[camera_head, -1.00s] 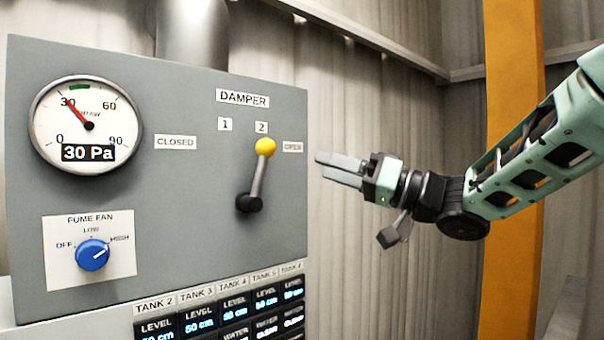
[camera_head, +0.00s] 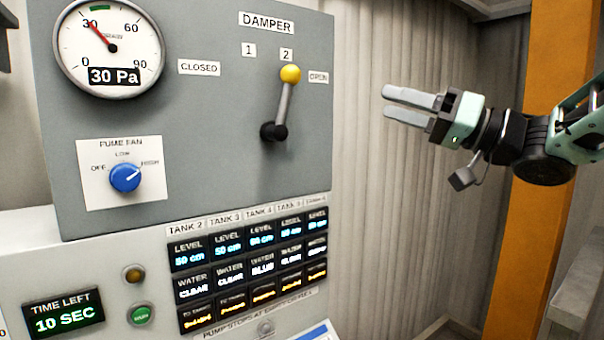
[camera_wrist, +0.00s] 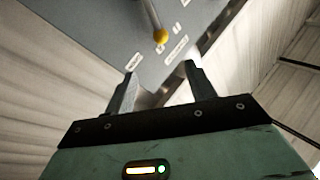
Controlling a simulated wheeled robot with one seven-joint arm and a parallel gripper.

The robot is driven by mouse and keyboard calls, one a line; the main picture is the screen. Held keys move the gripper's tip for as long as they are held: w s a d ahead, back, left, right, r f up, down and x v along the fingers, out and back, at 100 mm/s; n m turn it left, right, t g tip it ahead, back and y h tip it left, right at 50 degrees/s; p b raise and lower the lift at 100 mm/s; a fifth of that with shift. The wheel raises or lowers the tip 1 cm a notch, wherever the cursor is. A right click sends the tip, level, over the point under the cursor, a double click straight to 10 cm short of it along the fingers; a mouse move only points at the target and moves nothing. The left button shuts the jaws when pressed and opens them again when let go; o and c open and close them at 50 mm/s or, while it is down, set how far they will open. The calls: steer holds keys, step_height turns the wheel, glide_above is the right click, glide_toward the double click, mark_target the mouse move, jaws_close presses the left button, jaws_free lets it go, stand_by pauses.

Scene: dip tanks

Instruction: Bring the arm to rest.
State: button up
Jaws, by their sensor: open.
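My gripper (camera_head: 412,106) is open and empty in the head view, held in the air to the right of the grey damper panel (camera_head: 215,130). Its fingers point left toward the panel's right edge, with a clear gap. In the wrist view my gripper (camera_wrist: 160,92) shows two fingers apart with nothing between them. The damper lever (camera_head: 285,105) has a yellow knob (camera_head: 290,74) and points up, leaning right, near the 2 mark. The knob also shows beyond the fingers in the wrist view (camera_wrist: 160,36), not touched.
The gauge (camera_head: 110,47) reads 30 Pa. The blue fume fan knob (camera_head: 125,177) points to HIGH. A timer display (camera_head: 64,313) reads 10 SEC. Tank displays (camera_head: 250,262) sit below the panel. An orange post (camera_head: 545,230) stands behind my arm.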

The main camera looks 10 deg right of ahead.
steer(key=w+a+f+m+t+h, duration=0.25)
steer(key=w+a+f+h, duration=0.25)
steer(key=f+h, duration=0.3)
steer(key=s+a+f+g+h, duration=0.2)
steer(key=f, duration=0.4)
steer(key=s+a+f+g+h, duration=0.1)
steer(key=a+f+g, duration=0.1)
steer(key=f, duration=0.4)
steer(key=s+a+f+n+g+h, duration=0.1)
steer(key=s+f+g, duration=0.4)
steer(key=s, duration=0.7)
steer(key=s+a+f+n+g+h, duration=0.1)
steer(key=s+f+n+g+h, duration=0.2)
steer(key=s+f+g, duration=0.3)
steer(key=s+f+h, duration=0.1)
steer(key=s+f, duration=0.2)
steer(key=s, duration=0.4)
steer(key=shift+s+a+f, duration=0.15)
steer(key=shift+a+f, duration=0.15)
steer(key=shift+f, duration=0.1)
steer(key=shift+g, duration=0.25)
stand_by(1.4)
